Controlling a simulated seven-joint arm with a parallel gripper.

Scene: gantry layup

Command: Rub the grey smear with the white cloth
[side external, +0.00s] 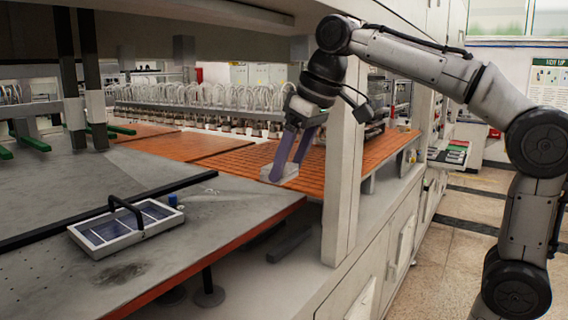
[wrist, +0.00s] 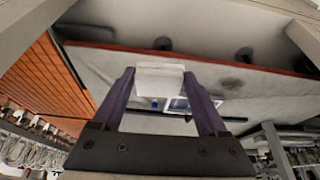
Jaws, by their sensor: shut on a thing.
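My gripper (side external: 282,170) is shut on the white cloth (side external: 287,176), a small pale block-like pad between its purple fingertips. In the wrist view the cloth (wrist: 160,82) shows between the fingers of my gripper (wrist: 158,74). The gripper is near the far right corner of the grey table; the exact height of the cloth is hard to tell. The grey smear (side external: 121,274) is a dark blurred patch near the table's front, well left of and nearer than the gripper in the side view. It also shows in the wrist view (wrist: 232,84), right of the cloth.
A white-framed tray (side external: 152,230) with a black handle stands on the grey table (side external: 50,215) between smear and gripper, with a small blue item (side external: 173,200) beside it. A dark rail (side external: 60,234) crosses behind. An upright post (side external: 345,160) stands right of the gripper.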

